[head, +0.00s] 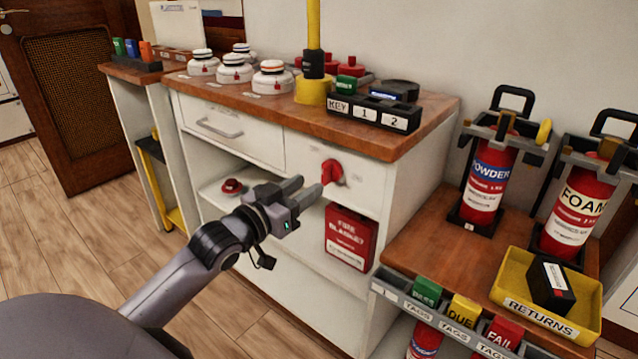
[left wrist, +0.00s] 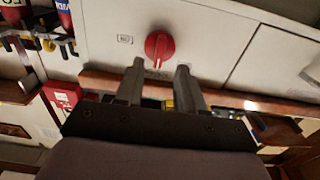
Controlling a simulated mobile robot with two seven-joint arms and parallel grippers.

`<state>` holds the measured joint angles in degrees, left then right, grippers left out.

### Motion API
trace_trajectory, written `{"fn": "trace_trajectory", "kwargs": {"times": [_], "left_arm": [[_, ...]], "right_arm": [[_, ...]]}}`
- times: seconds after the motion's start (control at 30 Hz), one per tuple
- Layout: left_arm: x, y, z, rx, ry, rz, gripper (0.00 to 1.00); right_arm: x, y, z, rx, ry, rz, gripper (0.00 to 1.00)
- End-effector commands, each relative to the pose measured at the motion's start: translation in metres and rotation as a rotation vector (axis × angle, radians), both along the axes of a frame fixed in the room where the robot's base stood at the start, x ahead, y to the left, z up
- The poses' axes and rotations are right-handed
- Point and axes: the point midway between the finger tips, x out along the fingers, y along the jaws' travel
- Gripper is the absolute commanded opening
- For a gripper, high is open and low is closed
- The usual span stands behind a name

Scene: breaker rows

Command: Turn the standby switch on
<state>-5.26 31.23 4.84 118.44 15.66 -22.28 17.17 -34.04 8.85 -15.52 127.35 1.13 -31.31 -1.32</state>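A red rotary switch (head: 332,172) sits on the white front panel of the cabinet, below the wooden top. It also shows in the left wrist view (left wrist: 160,46), with its grip bar roughly upright in that picture. The small labels beside it are too small to read. My left gripper (head: 310,187) is open and empty, just in front of the switch and a little left of it in the head view. In the left wrist view its two fingers stand apart with the switch beyond their tips; I cannot tell any contact. My right gripper is not in view.
A yellow post base (head: 312,92), several white detectors and a key holder stand on the cabinet top. Extinguishers and a yellow returns tray (head: 538,322) are at right. An open shelf lies under the gripper.

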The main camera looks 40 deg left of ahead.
Motion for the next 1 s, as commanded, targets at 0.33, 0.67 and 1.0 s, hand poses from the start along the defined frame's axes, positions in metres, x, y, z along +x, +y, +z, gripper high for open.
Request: {"fn": "trace_trajectory", "kwargs": {"times": [0.33, 0.67, 1.0], "left_arm": [[0.040, -0.003, -0.001, 0.001, 0.000, 0.000, 0.38], [0.051, -0.005, -0.001, 0.002, 0.002, -0.001, 0.38], [0.051, -0.004, -0.001, 0.001, 0.002, -0.001, 0.00]], "right_arm": [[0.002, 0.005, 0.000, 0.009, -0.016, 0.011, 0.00], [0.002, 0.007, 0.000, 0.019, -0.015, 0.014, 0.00], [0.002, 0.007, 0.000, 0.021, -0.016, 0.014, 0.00]]}}
